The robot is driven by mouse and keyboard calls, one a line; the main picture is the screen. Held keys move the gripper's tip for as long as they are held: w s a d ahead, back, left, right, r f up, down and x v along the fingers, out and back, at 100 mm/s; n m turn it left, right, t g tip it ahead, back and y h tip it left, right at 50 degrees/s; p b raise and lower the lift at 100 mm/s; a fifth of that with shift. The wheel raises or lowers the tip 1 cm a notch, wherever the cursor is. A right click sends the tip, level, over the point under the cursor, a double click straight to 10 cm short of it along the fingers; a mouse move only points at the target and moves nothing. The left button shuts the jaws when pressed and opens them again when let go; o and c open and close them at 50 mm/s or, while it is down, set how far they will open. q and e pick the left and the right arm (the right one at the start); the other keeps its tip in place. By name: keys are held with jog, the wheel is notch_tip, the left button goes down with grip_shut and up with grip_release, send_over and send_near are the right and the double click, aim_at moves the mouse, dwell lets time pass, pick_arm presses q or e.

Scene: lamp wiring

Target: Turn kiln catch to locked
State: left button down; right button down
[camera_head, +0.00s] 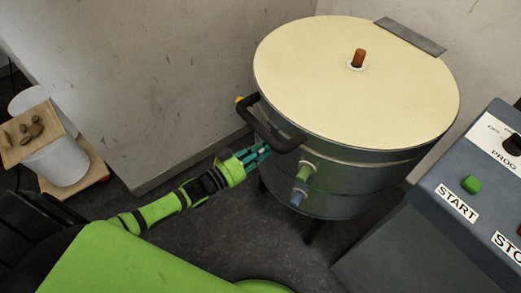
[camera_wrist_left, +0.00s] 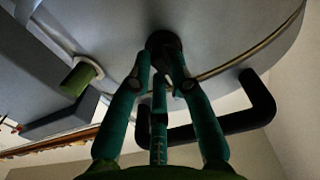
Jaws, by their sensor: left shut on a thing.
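The kiln (camera_head: 345,185) is a round grey drum with a closed cream lid (camera_head: 330,95) at the upper right in the head view. My left gripper (camera_head: 262,151) reaches its side from the left, just below the black lid handle (camera_head: 265,128). In the left wrist view, its teal fingers (camera_wrist_left: 163,62) are shut on a dark round knob, which I take as the kiln catch (camera_wrist_left: 162,40), at the kiln wall. The fingers partly cover the catch, and its turned position cannot be told. The catch is not clearly visible in the head view. My right gripper is not in view.
A green plug (camera_head: 307,171) and a blue plug (camera_head: 297,197) stick out beside the gripper. A brown plug (camera_head: 358,58) stands on the lid. A control panel (camera_head: 450,205) is at the right. A white bin (camera_head: 60,160) stands at the left.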

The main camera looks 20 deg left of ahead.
pick_arm(q)
jog(key=c, duration=1.1)
grip_release()
jog(key=v, duration=1.2)
jog(key=s+a+f+n+g+y, duration=0.1)
jog(key=s+a+f+g+y, duration=0.15)
jog(key=f, duration=0.65)
jog(key=s+a+f+n+g+y, duration=0.1)
jog(key=s+f+g+y, duration=0.15)
jog(key=f, duration=0.55)
jog(key=s+a+f+n+g+y, duration=0.1)
jog(key=s+a+f+y, duration=0.2)
jog(key=f, duration=0.6)
jog(key=s+d+f+g, duration=0.3)
jog(key=s+f, duration=0.1)
jog(key=s, duration=0.3)
jog(key=s+d+f+g, duration=0.2)
jog(key=s+d+f, duration=0.1)
jog(key=s, duration=0.5)
jog(key=s+d+f+g+y, duration=0.1)
jog(key=s+d+f+g, duration=0.2)
jog(key=s+f, duration=0.2)
jog(key=shift+s+f+g, duration=0.15)
jog(key=shift+s, duration=0.45)
jog(key=shift+s+f+g, duration=0.15)
jog(key=shift+s+f, duration=0.05)
jog(key=shift+s, duration=0.4)
